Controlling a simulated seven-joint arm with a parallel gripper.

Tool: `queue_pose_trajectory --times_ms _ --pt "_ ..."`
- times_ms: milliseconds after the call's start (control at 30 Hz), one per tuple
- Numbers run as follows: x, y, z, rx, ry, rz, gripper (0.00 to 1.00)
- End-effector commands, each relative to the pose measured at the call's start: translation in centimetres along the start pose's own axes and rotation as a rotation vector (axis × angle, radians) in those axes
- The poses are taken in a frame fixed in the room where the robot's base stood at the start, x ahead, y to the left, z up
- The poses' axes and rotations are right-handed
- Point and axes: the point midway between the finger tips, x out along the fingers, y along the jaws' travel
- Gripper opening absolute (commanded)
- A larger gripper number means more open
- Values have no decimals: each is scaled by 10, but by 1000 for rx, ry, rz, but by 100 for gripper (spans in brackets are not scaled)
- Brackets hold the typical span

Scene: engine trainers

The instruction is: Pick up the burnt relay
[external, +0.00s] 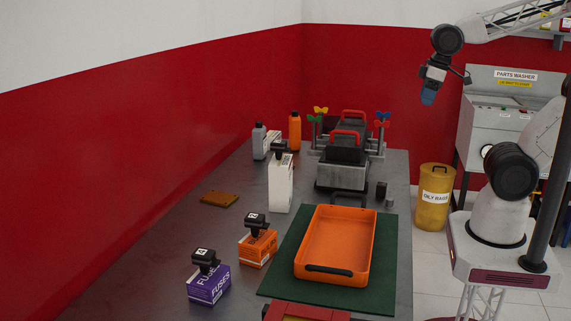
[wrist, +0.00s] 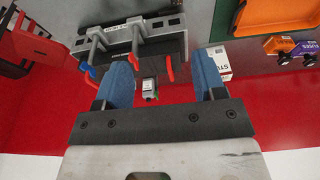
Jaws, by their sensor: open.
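I cannot tell for sure which thing is the burnt relay. A small dark block (external: 381,190) stands on the grey bench behind the orange tray, and it is too small to show burn marks. Black pieces with white labels sit on the purple fuse box (external: 208,284), the orange box (external: 257,248) and the tall white box (external: 280,186). My gripper (external: 429,97) is high above the floor, right of the bench and far from all of these. In the wrist view its blue fingers (wrist: 163,76) are wide apart with nothing held between them.
An orange tray (external: 333,244) lies on a green mat (external: 385,281). An engine block with red handles (external: 345,150) stands at the back. Grey (external: 259,140) and orange bottles (external: 295,131) stand behind it to the left. A yellow bin (external: 434,198) stands on the floor.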

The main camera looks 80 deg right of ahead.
Motion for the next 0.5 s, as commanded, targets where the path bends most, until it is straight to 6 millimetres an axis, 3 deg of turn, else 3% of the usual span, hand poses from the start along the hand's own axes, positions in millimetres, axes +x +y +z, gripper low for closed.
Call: queue_pose_trajectory --times_ms 267,500 --pt "6 -1 -4 -41 -8 -1 64" --pt "38 -5 -20 -248 -44 -9 64"
